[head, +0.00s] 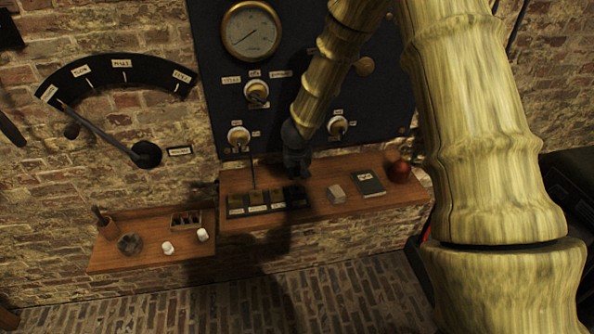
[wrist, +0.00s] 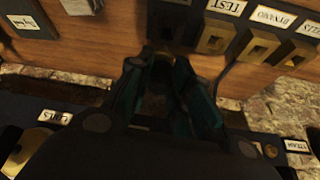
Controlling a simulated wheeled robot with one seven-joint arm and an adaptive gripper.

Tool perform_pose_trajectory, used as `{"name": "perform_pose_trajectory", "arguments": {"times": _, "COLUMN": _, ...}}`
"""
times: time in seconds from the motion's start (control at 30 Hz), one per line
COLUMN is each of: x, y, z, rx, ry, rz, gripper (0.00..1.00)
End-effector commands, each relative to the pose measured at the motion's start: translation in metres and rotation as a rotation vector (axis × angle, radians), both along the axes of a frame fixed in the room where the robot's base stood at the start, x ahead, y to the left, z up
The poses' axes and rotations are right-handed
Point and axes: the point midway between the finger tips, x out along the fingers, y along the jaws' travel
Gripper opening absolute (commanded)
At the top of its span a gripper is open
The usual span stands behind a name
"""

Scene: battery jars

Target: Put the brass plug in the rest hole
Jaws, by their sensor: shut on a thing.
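My gripper (head: 297,170) is low over the right end of a row of socket blocks (head: 256,199) on the wooden shelf. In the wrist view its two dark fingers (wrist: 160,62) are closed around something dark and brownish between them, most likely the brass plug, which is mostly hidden. Brass-faced blocks (wrist: 213,38) with square holes stand just beyond the fingertips, with labels reading TEST and DYNAMO. A darker block (wrist: 172,18) stands at the left end of that row. No label reading REST can be made out. I cannot tell whether the held thing touches a block.
A lower shelf (head: 120,258) at left holds small white jars and a rack. A dark panel (head: 225,90) with gauge and dials rises behind.

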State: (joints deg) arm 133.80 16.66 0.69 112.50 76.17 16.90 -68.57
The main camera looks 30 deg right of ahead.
Motion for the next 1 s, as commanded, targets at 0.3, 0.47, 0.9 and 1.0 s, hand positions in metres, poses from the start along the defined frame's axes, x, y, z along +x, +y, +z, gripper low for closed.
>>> {"name": "perform_pose_trajectory", "arguments": {"times": 0.3, "x": 0.0, "y": 0.0, "z": -0.017, "rx": 0.0, "ry": 0.0, "rz": 0.0, "gripper": 0.0}}
{"name": "perform_pose_trajectory", "arguments": {"times": 0.47, "x": 0.0, "y": 0.0, "z": -0.023, "rx": 0.0, "ry": 0.0, "rz": 0.0, "gripper": 0.0}}
{"name": "perform_pose_trajectory", "arguments": {"times": 0.9, "x": 0.0, "y": 0.0, "z": -0.037, "rx": 0.0, "ry": 0.0, "rz": 0.0, "gripper": 0.0}}
{"name": "perform_pose_trajectory", "arguments": {"times": 1.0, "x": 0.0, "y": 0.0, "z": -0.037, "rx": 0.0, "ry": 0.0, "rz": 0.0, "gripper": 0.0}}
